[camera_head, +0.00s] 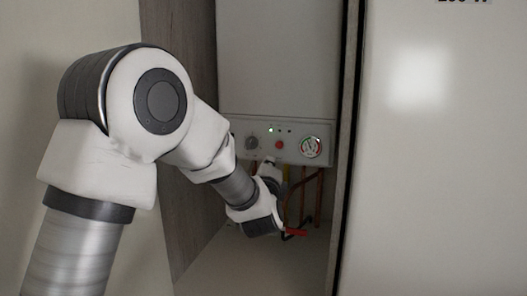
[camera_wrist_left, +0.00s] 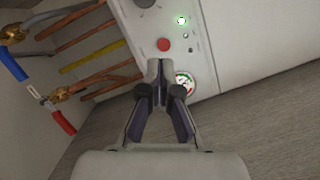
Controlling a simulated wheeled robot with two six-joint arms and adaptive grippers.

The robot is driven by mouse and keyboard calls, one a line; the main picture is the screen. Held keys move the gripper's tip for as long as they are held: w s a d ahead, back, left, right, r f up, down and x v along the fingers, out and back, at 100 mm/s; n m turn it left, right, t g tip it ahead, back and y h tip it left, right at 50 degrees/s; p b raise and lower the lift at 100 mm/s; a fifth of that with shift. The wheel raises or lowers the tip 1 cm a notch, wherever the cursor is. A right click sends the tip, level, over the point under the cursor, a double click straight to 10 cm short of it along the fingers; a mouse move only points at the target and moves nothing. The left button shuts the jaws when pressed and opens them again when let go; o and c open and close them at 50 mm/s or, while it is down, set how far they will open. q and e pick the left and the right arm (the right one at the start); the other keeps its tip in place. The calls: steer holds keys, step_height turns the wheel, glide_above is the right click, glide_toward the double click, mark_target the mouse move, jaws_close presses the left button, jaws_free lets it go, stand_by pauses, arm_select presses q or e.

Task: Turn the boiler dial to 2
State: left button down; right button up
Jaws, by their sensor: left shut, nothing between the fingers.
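The white boiler (camera_head: 277,60) hangs in a cupboard niche, with a control panel along its bottom. The grey boiler dial (camera_head: 252,142) is at the left of the panel in the head view. In the wrist view, the dial (camera_wrist_left: 145,3) is cut by the top edge. Its setting is too small to read. My left gripper (camera_head: 272,170) is below the panel in the head view. In the wrist view the left gripper (camera_wrist_left: 159,66) is shut and empty, its tips near the red button (camera_wrist_left: 163,45) and pressure gauge (camera_wrist_left: 185,82), apart from the dial. My right gripper is out of view.
Copper pipes (camera_wrist_left: 85,38) run below the boiler, with a blue valve handle (camera_wrist_left: 13,64) and a red one (camera_wrist_left: 62,122). A green light (camera_head: 271,130) glows on the panel. Wooden side walls (camera_head: 192,75) bound the niche. A large white door (camera_head: 440,160) stands to the right.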

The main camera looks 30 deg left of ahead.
mark_target(257, 142)
arm_select(q)
steer(key=x, duration=0.3)
steer(key=p+x, duration=0.1)
steer(key=x, duration=0.2)
steer(key=f+p+x, duration=0.1)
steer(key=x, duration=0.1)
steer(key=shift+w+a+r, duration=0.15)
steer(key=shift+w+a, duration=0.1)
steer(key=shift+a, duration=0.2)
steer(key=a, duration=0.1)
steer(key=a+r+p, duration=0.1)
steer(key=a+p, duration=0.1)
steer(key=shift+a+r, duration=0.3)
steer(key=shift+a, duration=0.05)
steer(key=shift+s+a, duration=0.1)
steer(key=shift+a, duration=0.1)
steer(key=shift+d, duration=0.25)
steer(key=shift+a+r+n+p, duration=0.15)
steer(key=shift+n+p, duration=0.15)
steer(key=shift+n, duration=0.3)
